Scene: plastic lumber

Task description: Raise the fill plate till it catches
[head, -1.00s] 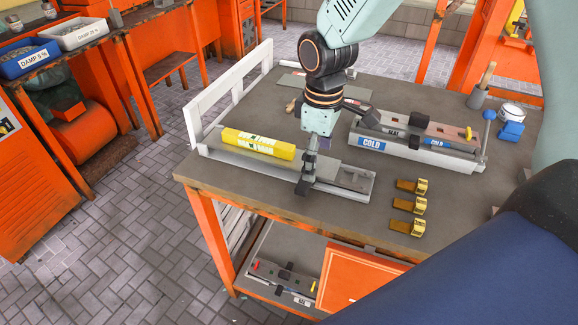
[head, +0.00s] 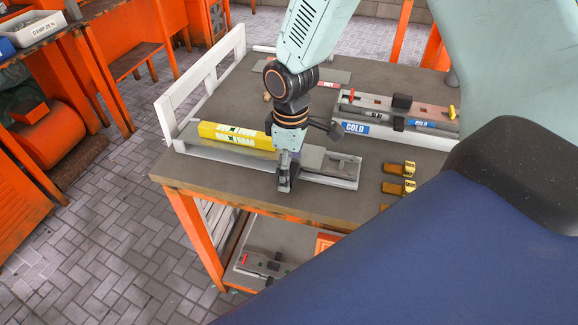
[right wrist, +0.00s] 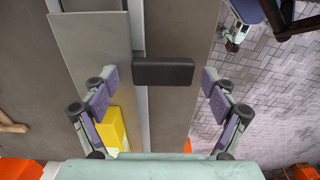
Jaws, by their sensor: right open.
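A long pale mould (head: 335,178) lies along the front of the workbench, with a grey plate (head: 346,164) on its right part. A yellow labelled piece (head: 225,134) lies at its left part. My right gripper (head: 287,178) is low at the front edge of the mould. In the right wrist view, the right gripper (right wrist: 160,84) is open, with a finger on each side of a black block-shaped handle (right wrist: 163,71) beside a long grey plate (right wrist: 93,60). I cannot tell whether the fingers touch the handle. The handle is mostly hidden in the head view.
A second mould marked COLD (head: 398,138) stands behind on the bench. Several yellow-brown pieces (head: 398,187) lie at the right. A white rail (head: 200,75) borders the left side. Another mould (head: 262,262) is on the shelf below.

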